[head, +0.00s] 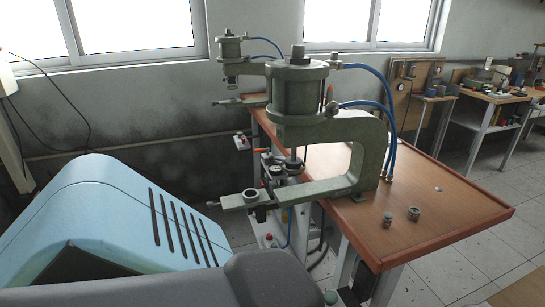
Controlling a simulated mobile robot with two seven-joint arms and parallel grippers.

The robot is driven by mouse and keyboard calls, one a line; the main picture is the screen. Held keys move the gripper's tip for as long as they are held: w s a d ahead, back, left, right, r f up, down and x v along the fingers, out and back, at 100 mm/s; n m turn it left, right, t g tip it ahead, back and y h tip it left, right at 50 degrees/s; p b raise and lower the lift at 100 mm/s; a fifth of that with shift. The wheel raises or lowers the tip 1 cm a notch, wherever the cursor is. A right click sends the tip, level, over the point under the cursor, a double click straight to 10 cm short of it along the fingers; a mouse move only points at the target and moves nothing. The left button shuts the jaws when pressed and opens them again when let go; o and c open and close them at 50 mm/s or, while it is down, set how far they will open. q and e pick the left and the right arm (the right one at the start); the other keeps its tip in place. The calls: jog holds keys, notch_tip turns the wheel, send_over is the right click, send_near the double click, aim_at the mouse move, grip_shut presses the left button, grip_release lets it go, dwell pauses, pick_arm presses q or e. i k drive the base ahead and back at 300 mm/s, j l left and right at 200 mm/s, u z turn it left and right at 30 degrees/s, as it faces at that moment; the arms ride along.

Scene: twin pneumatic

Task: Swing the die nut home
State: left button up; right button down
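A green C-frame pneumatic press (374,140) stands on the wooden bench, its cylinder (299,92) on top with a rod pointing down. A low arm (320,188) reaches left from the frame's foot. A round metal ring, possibly the die nut (251,196), sits near that arm's outer end, left of the rod's line; I cannot tell how it is seated. A handle-like tip (222,203) sticks out left of it. A second, similar press (229,52) stands behind to the left. Neither of my grippers is in view.
Two small metal pieces (388,220) and (413,213) stand on the right part of the bench (460,214), which is otherwise mostly clear. Blue hoses (385,85) arc from the cylinder to the bench top. Other workbenches (490,95) stand back right.

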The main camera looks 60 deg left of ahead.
aim_at(296, 165)
jog(key=i+l+u, duration=0.1)
jog(key=u, duration=1.2)
jog(key=l, duration=0.1)
